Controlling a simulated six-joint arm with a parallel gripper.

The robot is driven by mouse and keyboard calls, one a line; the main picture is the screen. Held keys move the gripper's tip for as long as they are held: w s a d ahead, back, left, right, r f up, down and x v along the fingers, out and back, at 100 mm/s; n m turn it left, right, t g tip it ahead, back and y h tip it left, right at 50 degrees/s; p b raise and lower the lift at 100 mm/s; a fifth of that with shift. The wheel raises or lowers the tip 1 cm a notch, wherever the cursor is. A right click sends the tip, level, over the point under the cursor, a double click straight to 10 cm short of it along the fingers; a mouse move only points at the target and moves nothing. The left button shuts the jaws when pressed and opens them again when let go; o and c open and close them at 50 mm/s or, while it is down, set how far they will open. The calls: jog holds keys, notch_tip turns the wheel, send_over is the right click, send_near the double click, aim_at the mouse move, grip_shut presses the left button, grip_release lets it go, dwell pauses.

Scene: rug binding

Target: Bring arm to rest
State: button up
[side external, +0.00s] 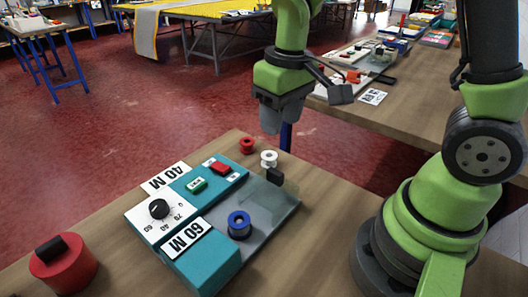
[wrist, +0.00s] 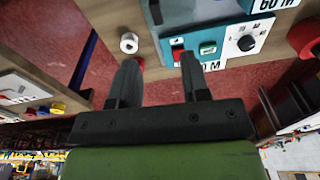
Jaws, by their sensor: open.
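My gripper (side external: 283,128) hangs above the far end of the workbench (side external: 325,190), fingers pointing down, clear of the things on it. In the wrist view my gripper (wrist: 158,57) has its two dark fingers apart with nothing held between them. A teal machine (side external: 205,268) with a black dial (side external: 159,209), a green button (side external: 196,185) and a red switch (side external: 220,168) stands below and left of the gripper. A blue spool (side external: 239,225) sits on the machine's grey plate (side external: 265,225).
A white spool (side external: 268,159) and a red spool (side external: 246,145) stand at the bench's far end. A black block (side external: 275,177) is at the plate's edge. A red cylinder with a black top (side external: 63,262) stands front left. A second bench (side external: 410,95) with small items lies behind.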

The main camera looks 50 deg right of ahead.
jog(key=s+a+r+m+t+y, duration=0.1)
jog(key=s+r+m+t, duration=0.2)
jog(key=s+r, duration=0.9)
jog(key=t, duration=0.3)
jog(key=shift+a+y, duration=0.2)
jog(key=shift+y, duration=0.2)
